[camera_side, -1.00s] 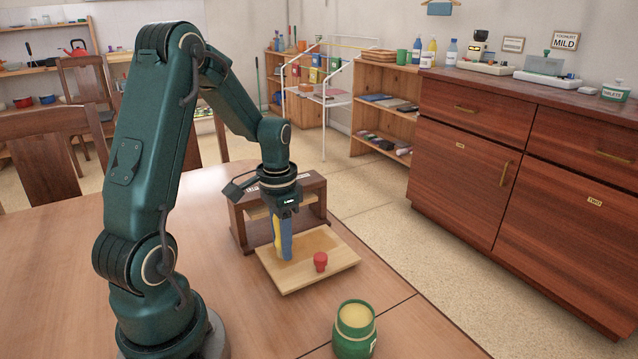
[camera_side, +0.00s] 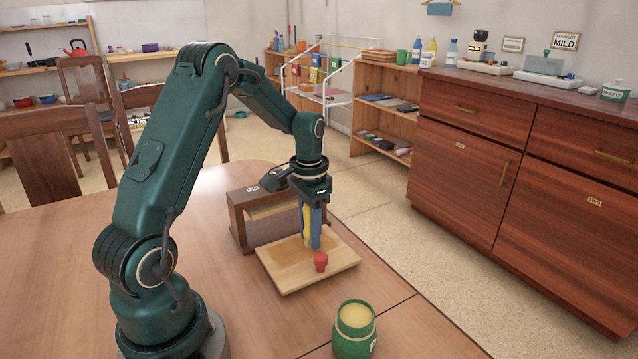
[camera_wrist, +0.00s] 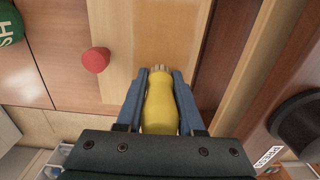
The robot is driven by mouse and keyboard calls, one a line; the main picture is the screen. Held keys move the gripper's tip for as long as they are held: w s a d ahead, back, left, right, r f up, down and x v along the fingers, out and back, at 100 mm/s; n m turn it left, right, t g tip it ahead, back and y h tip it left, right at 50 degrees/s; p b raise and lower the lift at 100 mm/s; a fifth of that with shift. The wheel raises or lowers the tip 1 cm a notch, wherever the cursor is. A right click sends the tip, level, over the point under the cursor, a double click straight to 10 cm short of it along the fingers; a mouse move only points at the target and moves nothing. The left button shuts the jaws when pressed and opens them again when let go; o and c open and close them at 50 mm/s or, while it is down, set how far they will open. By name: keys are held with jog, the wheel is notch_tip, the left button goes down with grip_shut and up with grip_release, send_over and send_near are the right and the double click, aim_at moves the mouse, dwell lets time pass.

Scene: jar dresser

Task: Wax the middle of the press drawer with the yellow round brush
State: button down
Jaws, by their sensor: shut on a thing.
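My gripper (camera_side: 311,238) is shut on the yellow round brush (camera_side: 306,226) and holds it upright. The brush also shows in the wrist view (camera_wrist: 160,103), between the two blue fingers, with its pale bristles pointing at the drawer. The press drawer (camera_side: 287,286) is pulled out of the small wooden press (camera_side: 238,219) on the table. Its floor has a darker tan patch at the left and middle. The brush tip is over the drawer's right part, behind the red knob (camera_side: 320,262). I cannot tell whether the bristles touch the wood.
An open green jar (camera_side: 355,337) with yellowish contents stands on the table (camera_side: 235,310) in front of the drawer. The table's right edge runs close to the drawer. A wooden dresser (camera_side: 470,150) stands beyond a strip of floor.

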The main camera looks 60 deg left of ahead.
aim_at(326, 239)
jog(key=shift+w, duration=1.6)
jog(key=shift+w+r, duration=0.15)
jog(key=shift+w, duration=0.05)
notch_tip(326, 239, up, 8)
jog(key=shift+s, duration=0.1)
